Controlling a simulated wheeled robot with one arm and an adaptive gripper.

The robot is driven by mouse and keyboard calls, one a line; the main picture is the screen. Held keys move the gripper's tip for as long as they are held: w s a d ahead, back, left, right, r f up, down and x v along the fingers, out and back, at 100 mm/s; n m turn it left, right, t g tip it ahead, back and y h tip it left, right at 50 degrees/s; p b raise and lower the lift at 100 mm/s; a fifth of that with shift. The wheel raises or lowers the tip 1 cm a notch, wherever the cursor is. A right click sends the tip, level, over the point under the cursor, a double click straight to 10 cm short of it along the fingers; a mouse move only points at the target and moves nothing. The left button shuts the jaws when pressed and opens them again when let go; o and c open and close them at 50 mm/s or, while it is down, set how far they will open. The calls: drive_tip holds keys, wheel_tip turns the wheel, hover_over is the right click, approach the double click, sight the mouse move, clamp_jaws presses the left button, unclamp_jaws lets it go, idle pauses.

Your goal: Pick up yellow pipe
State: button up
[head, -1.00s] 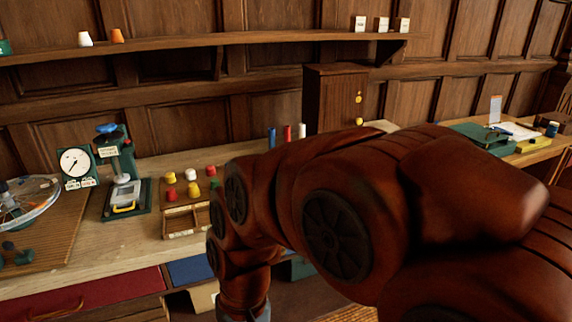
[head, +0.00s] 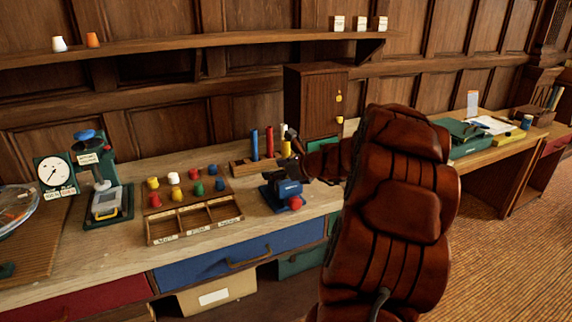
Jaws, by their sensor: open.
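The yellow pipe (head: 286,149) is a short upright piece at the right end of a wooden holder (head: 243,168) on the bench, partly covered by my gripper. A blue pipe (head: 254,145), a red pipe (head: 269,142) and a white pipe (head: 282,129) stand with it. My gripper (head: 292,139) is small and dark in the head view, right beside the yellow pipe. It is open. Its fingers overlap the pipe's top area, and I cannot tell whether they touch it or go around it.
A blue vise (head: 283,190) with a red knob stands just in front of the holder. A sorting tray (head: 192,220) and several coloured knobs lie left of it. A wooden cabinet (head: 305,105) stands close behind. A press (head: 103,185) is farther left.

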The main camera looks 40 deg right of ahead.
drive_tip(key=s+d+m+h, duration=0.2)
drive_tip(key=d+m, duration=0.2)
drive_tip(key=d, duration=0.4)
drive_tip(key=shift+f+p+x, duration=0.15)
drive_tip(key=shift+p+x, duration=0.35)
drive_tip(key=shift+x, duration=1.45)
drive_tip(key=shift+f+p+x, duration=0.15)
drive_tip(key=shift+p+x, duration=0.3)
drive_tip(key=shift+x, duration=1.5)
drive_tip(key=shift+s+d, duration=0.15)
drive_tip(key=shift+d, duration=0.05)
clamp_jaws()
